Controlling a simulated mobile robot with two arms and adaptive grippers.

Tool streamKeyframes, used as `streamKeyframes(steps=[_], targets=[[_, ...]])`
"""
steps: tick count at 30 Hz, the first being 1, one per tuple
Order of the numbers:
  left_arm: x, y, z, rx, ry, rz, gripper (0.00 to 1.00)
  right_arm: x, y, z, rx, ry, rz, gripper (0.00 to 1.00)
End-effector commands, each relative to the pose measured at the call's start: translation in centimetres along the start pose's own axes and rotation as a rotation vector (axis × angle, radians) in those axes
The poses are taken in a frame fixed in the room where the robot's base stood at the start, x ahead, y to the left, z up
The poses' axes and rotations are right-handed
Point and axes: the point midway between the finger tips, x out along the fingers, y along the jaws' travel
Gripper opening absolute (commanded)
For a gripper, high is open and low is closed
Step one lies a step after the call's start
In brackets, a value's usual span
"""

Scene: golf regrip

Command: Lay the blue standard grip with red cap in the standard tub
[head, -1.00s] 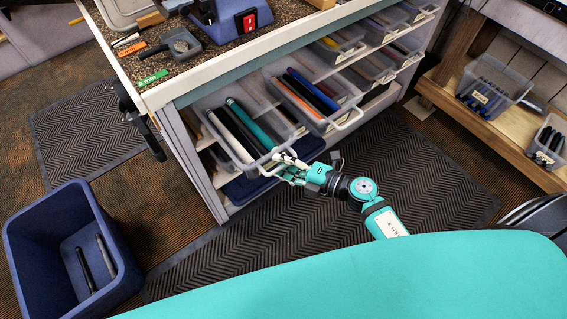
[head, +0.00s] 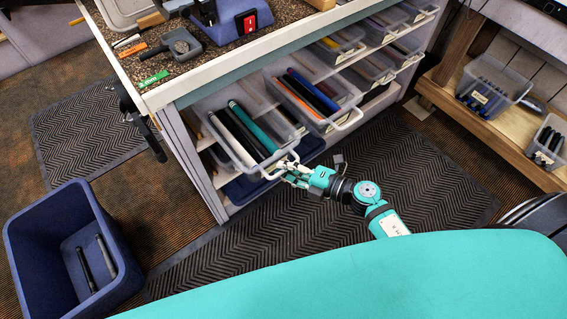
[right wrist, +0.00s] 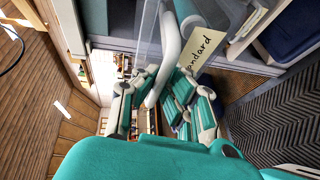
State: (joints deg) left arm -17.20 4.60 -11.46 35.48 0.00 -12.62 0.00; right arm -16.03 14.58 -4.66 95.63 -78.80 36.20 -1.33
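The standard tub (head: 262,168) is a clear tub on the cart's shelf, holding white, black and teal grips. Its label, partly readable as "ndard", shows in the right wrist view (right wrist: 205,50). My right gripper (head: 288,168) is at the tub's white front handle (right wrist: 170,50). Its fingers lie on both sides of the handle and appear closed on it. My left gripper is not in view.
The worktop (head: 220,50) above the tubs carries tools and a red switch box. More tubs (head: 495,85) stand on a wooden shelf at right. The floor mat below is clear.

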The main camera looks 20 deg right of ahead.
Motion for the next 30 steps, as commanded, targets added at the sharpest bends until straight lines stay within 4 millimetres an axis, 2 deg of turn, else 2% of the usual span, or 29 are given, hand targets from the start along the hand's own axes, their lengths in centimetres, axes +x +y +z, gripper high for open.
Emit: streamKeyframes(steps=[2,8,16,25,30], targets=[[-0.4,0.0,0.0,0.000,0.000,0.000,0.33,-0.6,0.0,-0.2,0.004,-0.002,-0.001,0.00],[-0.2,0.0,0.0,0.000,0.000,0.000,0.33,-0.5,0.0,-0.2,0.005,-0.003,0.002,0.00],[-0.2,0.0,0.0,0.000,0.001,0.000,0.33,-0.5,-0.1,-0.2,0.003,-0.002,0.001,0.33],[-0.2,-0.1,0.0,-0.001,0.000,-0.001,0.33,-0.7,-0.1,-0.2,0.002,-0.002,-0.001,0.33],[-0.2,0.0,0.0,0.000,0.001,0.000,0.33,-2.9,-0.2,-0.2,0.002,-0.001,-0.003,0.33]])
